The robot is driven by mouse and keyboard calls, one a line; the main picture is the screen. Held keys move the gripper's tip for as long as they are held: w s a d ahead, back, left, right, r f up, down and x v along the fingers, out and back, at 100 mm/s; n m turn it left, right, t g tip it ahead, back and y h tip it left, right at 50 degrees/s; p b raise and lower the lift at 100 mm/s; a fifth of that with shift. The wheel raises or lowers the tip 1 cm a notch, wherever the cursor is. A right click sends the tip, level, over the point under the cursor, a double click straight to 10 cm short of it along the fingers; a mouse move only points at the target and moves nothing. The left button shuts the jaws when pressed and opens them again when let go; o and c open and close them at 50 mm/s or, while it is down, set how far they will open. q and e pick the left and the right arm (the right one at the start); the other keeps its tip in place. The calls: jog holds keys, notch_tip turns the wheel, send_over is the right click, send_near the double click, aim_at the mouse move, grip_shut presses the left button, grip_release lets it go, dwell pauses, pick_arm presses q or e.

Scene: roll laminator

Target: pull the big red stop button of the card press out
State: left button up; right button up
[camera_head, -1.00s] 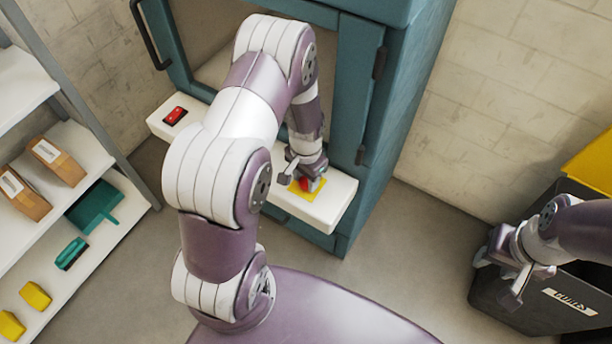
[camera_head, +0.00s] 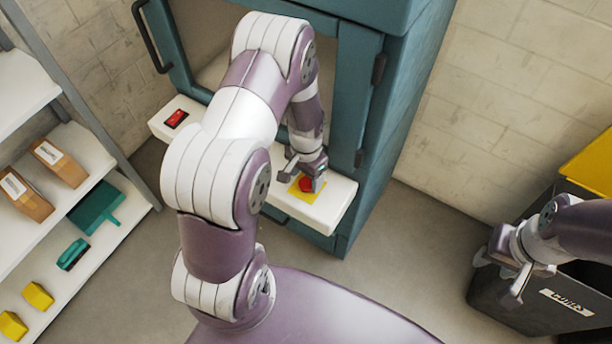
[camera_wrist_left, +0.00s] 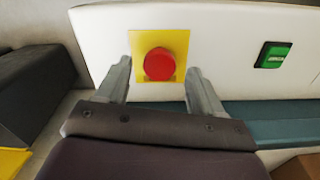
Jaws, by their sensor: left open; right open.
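The big red stop button (camera_head: 306,184) sits on a yellow square plate (camera_head: 293,187) at the right part of the white panel of the teal card press (camera_head: 345,110). In the left wrist view the round red button (camera_wrist_left: 159,64) stands on its yellow plate (camera_wrist_left: 176,39), between the two finger lines. My left gripper (camera_head: 303,176) is open at the button, a finger to each side of it. I cannot tell whether the fingers touch it. My right gripper (camera_head: 517,279) is open and empty, at the right by the dark bin.
A red rocker switch (camera_head: 176,118) is at the panel's left end. A green switch (camera_wrist_left: 273,55) shows in the left wrist view. A shelf (camera_head: 62,185) with boxes stands at left. A dark bin (camera_head: 540,305) with a yellow lid stands at right. The floor between is clear.

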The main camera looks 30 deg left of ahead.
aim_at(306, 183)
pick_arm(q)
notch_tip(306, 183, up, 12)
jog(key=shift+p, duration=0.35)
jog(key=shift+f, duration=0.1)
